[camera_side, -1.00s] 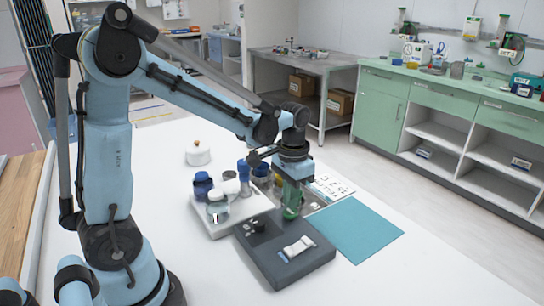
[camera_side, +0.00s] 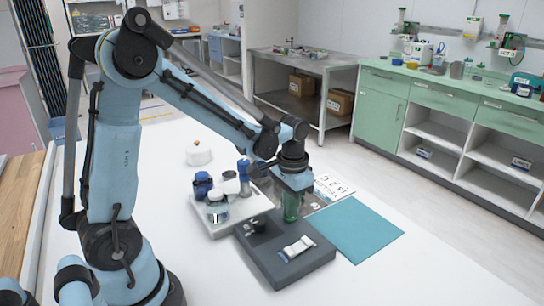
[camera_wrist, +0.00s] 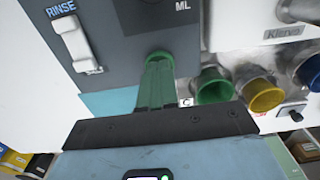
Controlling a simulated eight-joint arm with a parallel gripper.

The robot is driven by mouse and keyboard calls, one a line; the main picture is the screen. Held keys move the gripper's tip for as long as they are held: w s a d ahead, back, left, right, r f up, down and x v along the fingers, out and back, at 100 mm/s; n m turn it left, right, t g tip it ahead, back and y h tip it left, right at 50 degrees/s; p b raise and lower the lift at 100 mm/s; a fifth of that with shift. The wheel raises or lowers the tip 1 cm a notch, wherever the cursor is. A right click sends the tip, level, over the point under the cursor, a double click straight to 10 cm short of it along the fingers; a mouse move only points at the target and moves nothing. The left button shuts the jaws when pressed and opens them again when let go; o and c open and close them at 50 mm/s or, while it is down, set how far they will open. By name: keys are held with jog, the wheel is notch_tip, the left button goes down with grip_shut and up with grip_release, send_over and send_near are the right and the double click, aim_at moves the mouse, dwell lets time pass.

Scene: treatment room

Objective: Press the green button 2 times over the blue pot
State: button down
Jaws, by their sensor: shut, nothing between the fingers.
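My gripper (camera_side: 290,220) shows in the side view with its green fingers shut, pointing down at the back edge of a dark grey box (camera_side: 312,262). In the wrist view, the shut fingers (camera_wrist: 157,62) reach the box's panel (camera_wrist: 120,35), which carries the words RINSE and ML. A round green part at their tips looks like the green button, but fingers and button blend, so I cannot tell whether they touch. The blue pot (camera_wrist: 309,72) is at the right edge of the wrist view, beyond a yellow pot (camera_wrist: 264,96) and a green pot (camera_wrist: 214,84).
A white switch (camera_side: 298,247) is on the box. A pale tray (camera_side: 222,230) with bottles and jars stands left of it. A teal mat (camera_side: 355,230) and a printed card (camera_side: 333,187) lie to the right. A white lidded pot (camera_side: 198,153) stands behind. The front table is clear.

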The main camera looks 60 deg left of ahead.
dwell(0.3)
jog(key=shift+r, duration=1.35)
jog(key=shift+r, duration=3)
jog(key=s+d+t, duration=0.4)
jog(key=s+t, duration=0.3)
jog(key=shift+s+d+r, duration=0.15)
jog(key=shift+d+r, duration=0.1)
jog(key=shift+d, duration=0.15)
